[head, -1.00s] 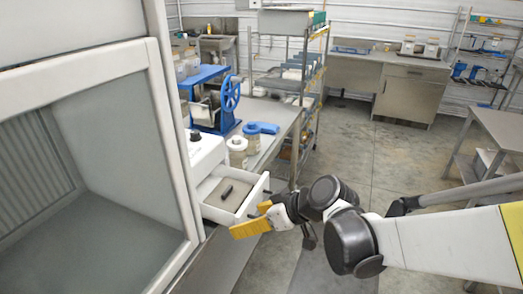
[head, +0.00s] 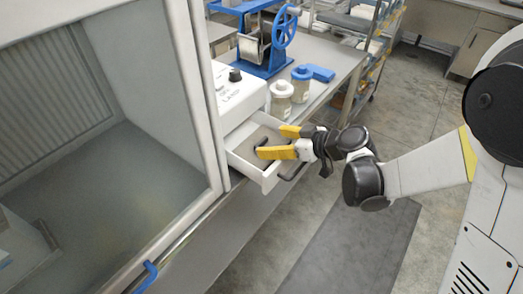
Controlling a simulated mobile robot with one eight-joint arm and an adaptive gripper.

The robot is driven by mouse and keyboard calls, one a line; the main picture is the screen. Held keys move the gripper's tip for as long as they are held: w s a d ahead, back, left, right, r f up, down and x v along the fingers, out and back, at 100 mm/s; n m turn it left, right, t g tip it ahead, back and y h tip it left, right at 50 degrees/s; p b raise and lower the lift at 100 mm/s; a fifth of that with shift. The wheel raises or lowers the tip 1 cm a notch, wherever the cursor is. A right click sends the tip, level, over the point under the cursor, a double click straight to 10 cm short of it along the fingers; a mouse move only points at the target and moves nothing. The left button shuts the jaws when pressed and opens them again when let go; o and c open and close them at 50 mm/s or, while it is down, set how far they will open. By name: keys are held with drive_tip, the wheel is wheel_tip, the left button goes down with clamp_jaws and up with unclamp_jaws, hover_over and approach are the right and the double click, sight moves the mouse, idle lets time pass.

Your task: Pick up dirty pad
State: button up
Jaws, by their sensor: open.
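The white drawer (head: 246,167) stands open below a white box-like machine (head: 238,91). A flat grey-brown pad (head: 264,133) lies in it, partly covered by my gripper in the head view. A small dark piece (head: 259,143) shows on the pad. My gripper (head: 270,142) has yellow fingers spread apart, with nothing seen between them. It comes in from the right over the drawer, its fingertips above or close to the pad and the dark piece. I cannot tell whether they touch.
A glass-fronted cabinet (head: 215,120) stands close on the left. Two lidded jars (head: 282,97) (head: 301,84), a blue tool (head: 321,73) and a blue hand-wheel machine (head: 264,42) stand on the bench behind the drawer. The floor (head: 425,215) at the right is open.

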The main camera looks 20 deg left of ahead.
sight(262, 141)
drive_tip(key=b+x, duration=0.2)
drive_tip(key=x, duration=0.3)
drive_tip(key=shift+s, duration=0.15)
drive_tip(key=shift+r, duration=0.1)
drive_tip(key=shift+c, duration=0.9)
drive_tip(key=c, duration=1.1)
